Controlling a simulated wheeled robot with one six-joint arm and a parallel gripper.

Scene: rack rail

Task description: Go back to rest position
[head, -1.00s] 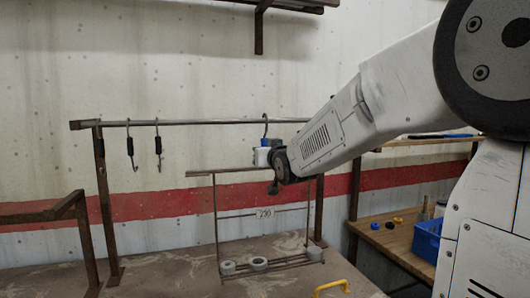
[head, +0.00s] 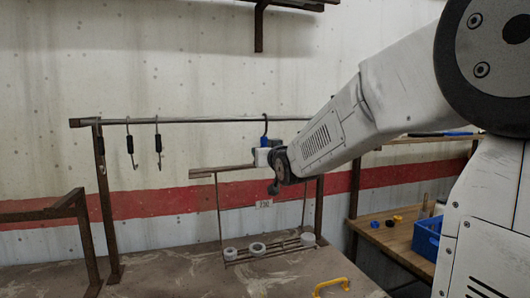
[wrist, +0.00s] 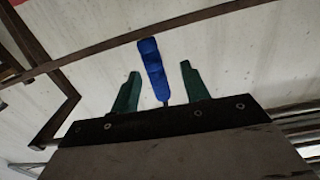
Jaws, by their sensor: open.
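My gripper (wrist: 160,70) is open, its two green fingers apart on either side of a blue hook grip (wrist: 153,68), with a gap showing on both sides. In the head view the gripper is at the rail, partly hidden by my wrist. The blue grip belongs to a dark hook (head: 265,123) hung over the metal rail (head: 195,121). A wire rack (head: 218,205) with a number tag hangs below and carries several pale rings (head: 257,249) on its bottom shelf. My arm reaches in from the right. How the rack joins the hook is hidden.
A rusty frame (head: 60,210) stands at far left. A wooden bench (head: 390,233) with a blue bin (head: 427,240) is at right, and a yellow handle (head: 331,286) is at front. A shelf is overhead.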

